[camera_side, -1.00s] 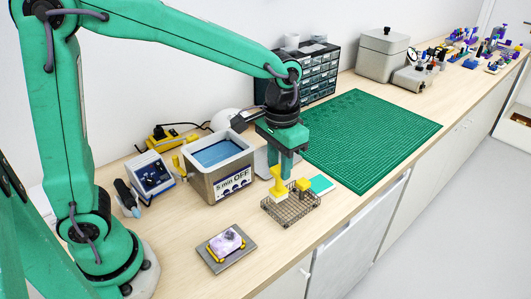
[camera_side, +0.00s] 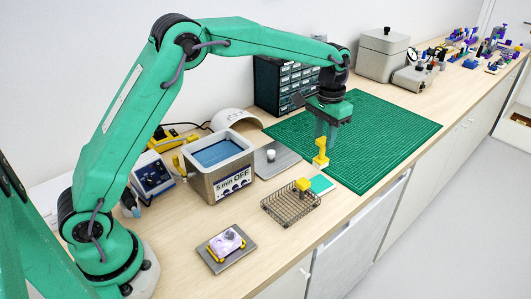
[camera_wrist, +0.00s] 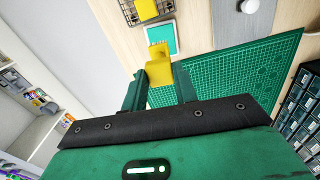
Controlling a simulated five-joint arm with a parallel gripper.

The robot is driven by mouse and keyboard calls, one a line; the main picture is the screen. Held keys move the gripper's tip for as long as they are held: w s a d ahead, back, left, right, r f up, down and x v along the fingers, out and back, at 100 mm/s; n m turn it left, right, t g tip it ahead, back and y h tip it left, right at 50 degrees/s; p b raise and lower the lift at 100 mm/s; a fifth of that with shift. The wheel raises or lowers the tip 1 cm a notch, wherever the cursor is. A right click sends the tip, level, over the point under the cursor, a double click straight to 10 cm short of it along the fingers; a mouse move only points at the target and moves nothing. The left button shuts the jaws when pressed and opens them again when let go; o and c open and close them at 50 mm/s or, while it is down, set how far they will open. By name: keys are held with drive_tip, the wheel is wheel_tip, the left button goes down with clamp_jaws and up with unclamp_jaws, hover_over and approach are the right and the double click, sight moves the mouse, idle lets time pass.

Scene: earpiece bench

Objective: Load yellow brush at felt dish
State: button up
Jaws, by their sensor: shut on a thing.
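My gripper (camera_side: 323,136) is shut on the yellow brush (camera_side: 321,154), a blocky yellow piece hanging below the fingers. The brush (camera_wrist: 158,66) also shows between the fingers in the wrist view. It is above the bench near the green mat's front left edge; whether it touches anything is not clear. A small teal square in a pale frame (camera_side: 321,184), which looks like the felt dish, lies below it and nearer the side camera.
A wire basket (camera_side: 289,212) with another yellow piece (camera_side: 303,184) stands beside the teal square. A grey plate (camera_side: 285,165) with a pale knob, a water bath (camera_side: 225,183) and a small plate with a purple item (camera_side: 227,243) lie leftward. The green mat (camera_side: 385,140) is mostly clear.

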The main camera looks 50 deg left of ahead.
sight(323, 155)
drive_tip(key=shift+w+a+f, duration=0.15)
drive_tip(key=shift+w+a, duration=0.05)
drive_tip(key=shift+w, duration=0.25)
drive_tip(key=shift+f, duration=0.15)
drive_tip(key=shift+f, duration=2.85)
drive_tip(key=shift+f, duration=0.55)
drive_tip(key=shift+r, duration=0.1)
drive_tip(key=shift+r, duration=3.45)
